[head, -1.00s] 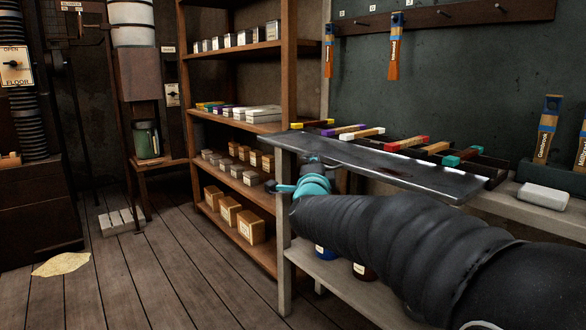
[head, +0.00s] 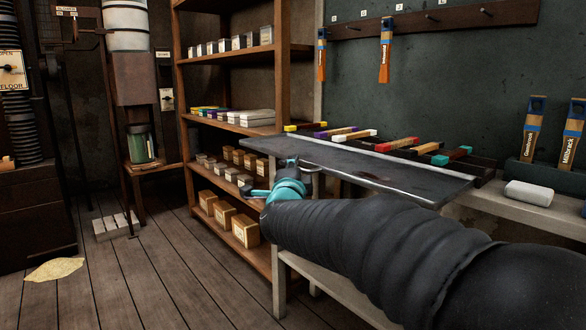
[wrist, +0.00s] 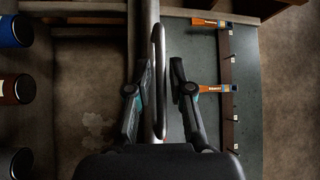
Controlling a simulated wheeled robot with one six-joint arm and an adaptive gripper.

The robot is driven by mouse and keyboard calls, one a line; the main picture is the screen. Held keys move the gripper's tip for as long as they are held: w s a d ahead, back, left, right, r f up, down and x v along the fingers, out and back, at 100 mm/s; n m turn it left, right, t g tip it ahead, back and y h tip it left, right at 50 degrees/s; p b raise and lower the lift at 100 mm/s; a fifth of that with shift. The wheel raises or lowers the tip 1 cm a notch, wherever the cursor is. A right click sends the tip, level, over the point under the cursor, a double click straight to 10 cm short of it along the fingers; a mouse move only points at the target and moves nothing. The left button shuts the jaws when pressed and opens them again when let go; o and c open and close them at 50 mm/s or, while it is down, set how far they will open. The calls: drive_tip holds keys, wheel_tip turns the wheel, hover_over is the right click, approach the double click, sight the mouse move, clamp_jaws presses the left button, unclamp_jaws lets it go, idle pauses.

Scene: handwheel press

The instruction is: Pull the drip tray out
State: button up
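A dark, flat metal tray-like slab (head: 370,165) with a pale rim lies along the top of the bench, its left end reaching past the bench leg. I take it for the drip tray. My gripper (head: 298,168), with teal joints, is at its left front side, partly hidden by my arm. In the wrist view my gripper (wrist: 161,75) has its two fingers apart, one on each side of a narrow dark loop (wrist: 159,75) and a pale upright bar (wrist: 150,20). The left finger lies close to the bar; I cannot tell whether it touches. A gap shows before the right finger.
Several colour-ended blocks (head: 405,145) lie behind the slab. A white block (head: 528,193) sits to the right. Wooden shelves (head: 228,150) with boxes stand behind on the left. Jars (wrist: 14,90) show at the wrist view's left. The floor (head: 150,270) at left is mostly clear.

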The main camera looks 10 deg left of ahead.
drive_tip(key=s+d+f, duration=0.1)
drive_tip(key=s, duration=1)
drive_tip(key=shift+s+f, duration=0.3)
drive_tip(key=shift+s, duration=0.1)
